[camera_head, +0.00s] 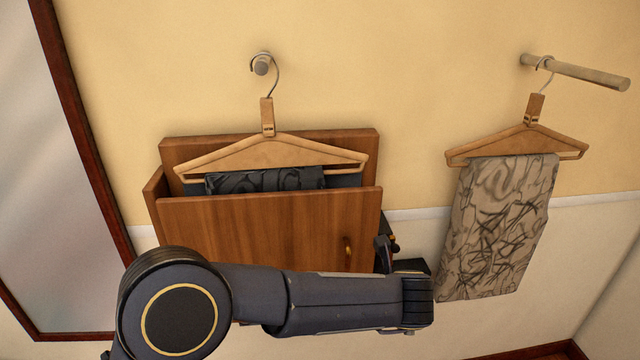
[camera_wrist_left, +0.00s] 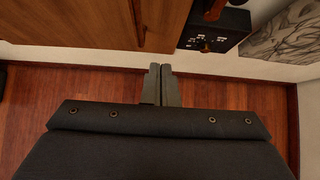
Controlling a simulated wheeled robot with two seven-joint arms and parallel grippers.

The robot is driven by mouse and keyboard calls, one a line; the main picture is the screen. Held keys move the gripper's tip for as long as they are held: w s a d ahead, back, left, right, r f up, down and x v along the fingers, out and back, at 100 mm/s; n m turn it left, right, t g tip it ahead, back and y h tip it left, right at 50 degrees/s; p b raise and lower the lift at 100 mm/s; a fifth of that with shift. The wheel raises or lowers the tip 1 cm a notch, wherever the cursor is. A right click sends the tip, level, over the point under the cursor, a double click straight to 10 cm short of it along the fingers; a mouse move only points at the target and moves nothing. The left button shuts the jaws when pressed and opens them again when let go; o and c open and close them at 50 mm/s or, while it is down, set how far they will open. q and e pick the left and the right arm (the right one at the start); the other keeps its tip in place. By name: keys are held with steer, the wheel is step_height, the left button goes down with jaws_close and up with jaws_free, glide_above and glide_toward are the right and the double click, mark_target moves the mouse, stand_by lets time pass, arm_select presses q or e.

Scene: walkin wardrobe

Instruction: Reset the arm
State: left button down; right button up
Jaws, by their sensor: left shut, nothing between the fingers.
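My left arm comes in from the left across the lower part of the head view, in front of the wooden unit. Its gripper cannot be made out clearly there. In the left wrist view the left gripper (camera_wrist_left: 162,84) is shut and empty, its two fingers together above the reddish wood floor (camera_wrist_left: 70,85). The fingers are apart from the wooden unit, which shows at the top of that view. My right arm and gripper are not in view.
A hanger (camera_head: 265,153) with dark cloth hangs from a peg (camera_head: 262,65), the cloth behind the unit's front panel. Right, another hanger (camera_head: 530,143) holds patterned cloth (camera_head: 498,225) on a rod (camera_head: 575,72). A black box (camera_wrist_left: 212,30) adjoins the unit.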

arm_select(q)
steer(key=w+a+r+m+t+h, duration=0.2)
steer(key=w+a+r+m, duration=0.15)
steer(key=r, duration=0.25)
steer(key=w+a+r+m+t+h, duration=0.1)
steer(key=w+a+r+m, duration=0.1)
steer(key=a+r, duration=0.25)
steer(key=s+a+r+m+t+h, duration=0.1)
steer(key=s+a+r+m+h, duration=0.3)
steer(key=a+r+m, duration=0.7)
steer(key=s+a+f+m+g+y, duration=0.1)
steer(key=s+a+f+m+g, duration=0.1)
steer(key=s+a+f+m, duration=0.4)
steer(key=s+a+f+m+g+y, duration=0.1)
steer(key=s+a+f+m+g, duration=0.2)
steer(key=s, duration=0.9)
steer(key=s+a+f+m+g+y, duration=0.1)
steer(key=s+a+f+m+g, duration=0.1)
steer(key=s+a+f+m, duration=0.6)
steer(key=shift+s+a+f+m, duration=0.3)
steer(key=shift+s+f+m, duration=0.3)
steer(key=shift+f, duration=0.35)
